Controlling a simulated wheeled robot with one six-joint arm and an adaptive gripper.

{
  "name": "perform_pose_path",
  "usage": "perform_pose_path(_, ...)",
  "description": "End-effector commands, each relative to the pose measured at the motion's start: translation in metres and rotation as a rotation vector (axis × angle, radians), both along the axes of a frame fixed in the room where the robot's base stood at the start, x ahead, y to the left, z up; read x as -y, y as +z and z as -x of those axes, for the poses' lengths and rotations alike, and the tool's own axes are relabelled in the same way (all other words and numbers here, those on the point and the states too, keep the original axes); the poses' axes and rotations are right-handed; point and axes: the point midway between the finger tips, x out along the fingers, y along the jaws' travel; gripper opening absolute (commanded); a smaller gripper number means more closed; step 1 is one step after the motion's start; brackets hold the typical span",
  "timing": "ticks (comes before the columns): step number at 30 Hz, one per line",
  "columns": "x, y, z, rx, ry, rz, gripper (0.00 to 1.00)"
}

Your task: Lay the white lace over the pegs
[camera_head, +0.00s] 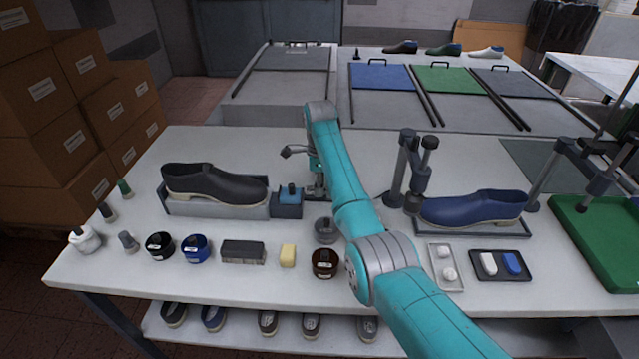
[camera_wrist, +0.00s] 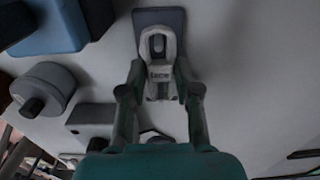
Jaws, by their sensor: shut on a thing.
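A whitish tab with a label that seems to read "lace" (camera_wrist: 158,72) is in the wrist view. My gripper (camera_wrist: 160,92) has its two fingers on either side of it and is shut on it. A flat grey-blue piece (camera_wrist: 174,20) lies behind the tab; I cannot tell whether they touch. In the head view my gripper (camera_head: 317,186) is small and partly hidden by my teal arm, over the middle of the white table. The length of the lace cannot be made out. I cannot identify the pegs in either view.
A dark shoe (camera_head: 215,185) on a grey stand is left of a blue box (camera_head: 289,198). A blue shoe (camera_head: 470,208) and dark posts (camera_head: 396,180) are at right. A round grey pot (camera_head: 326,231), jars and a brush (camera_head: 243,252) line the front.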

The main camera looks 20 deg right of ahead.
Motion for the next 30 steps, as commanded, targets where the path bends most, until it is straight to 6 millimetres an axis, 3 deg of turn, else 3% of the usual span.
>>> perform_pose_path(11,0.000,0.000,0.000,0.000,0.000,0.000,0.18)
perform_pose_path(12,0.000,0.000,0.000,0.000,0.000,0.000,0.37)
perform_pose_path(15,0.000,0.000,0.000,0.000,0.000,0.000,0.61)
perform_pose_path(25,0.000,0.002,0.000,0.001,0.000,0.000,0.61)
perform_pose_path(30,0.000,0.013,0.000,0.001,0.000,0.000,0.61)
